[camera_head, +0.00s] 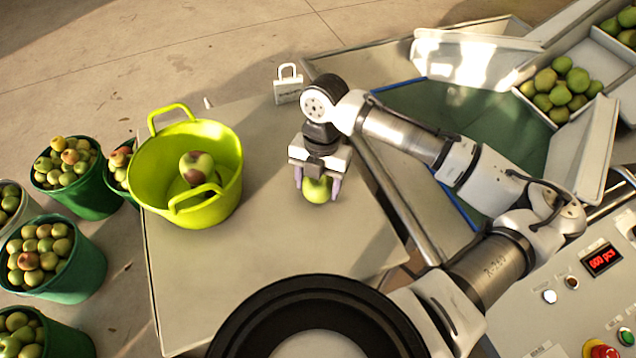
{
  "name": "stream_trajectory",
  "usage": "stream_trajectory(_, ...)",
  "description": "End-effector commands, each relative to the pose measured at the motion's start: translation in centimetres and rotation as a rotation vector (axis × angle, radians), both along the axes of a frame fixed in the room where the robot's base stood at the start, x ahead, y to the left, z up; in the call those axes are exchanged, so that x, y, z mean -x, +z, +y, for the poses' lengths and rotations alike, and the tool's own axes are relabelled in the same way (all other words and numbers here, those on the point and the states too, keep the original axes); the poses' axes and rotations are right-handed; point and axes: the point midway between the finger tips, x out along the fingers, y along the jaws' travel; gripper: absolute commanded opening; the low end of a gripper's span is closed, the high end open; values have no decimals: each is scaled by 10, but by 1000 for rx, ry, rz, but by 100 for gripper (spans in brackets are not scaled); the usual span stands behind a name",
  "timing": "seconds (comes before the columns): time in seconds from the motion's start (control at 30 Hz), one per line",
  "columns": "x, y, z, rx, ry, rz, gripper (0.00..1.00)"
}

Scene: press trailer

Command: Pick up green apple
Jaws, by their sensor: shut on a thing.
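A green apple (317,190) is at the middle of the table, between the fingers of my gripper (318,186). My gripper points down and is shut on the apple, with one finger on its left side and one on its right. The apple's top is partly hidden by the gripper. I cannot tell whether the apple touches the table or is just above it.
A lime-green two-handled tub (228,165) holding a red-green apple (197,165) stands on the table (250,255) to the left. Several apple-filled buckets (88,200) stand on the floor at the left. A metal machine with a trough (470,125) and a control panel (590,300) is at the right.

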Motion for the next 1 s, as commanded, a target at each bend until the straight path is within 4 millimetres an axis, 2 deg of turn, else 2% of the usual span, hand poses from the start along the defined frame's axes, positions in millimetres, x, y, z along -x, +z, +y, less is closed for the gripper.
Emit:
stream_trajectory(0.17,-1,15,0,0,1,-2,34)
stream_trajectory(0.27,-1,33,0,0,2,-3,34)
stream_trajectory(0.7,-1,149,1,0,2,-3,34)
stream_trajectory(0.83,0,173,0,0,2,-2,34)
stream_trajectory(1.0,0,191,0,3,0,-1,34)
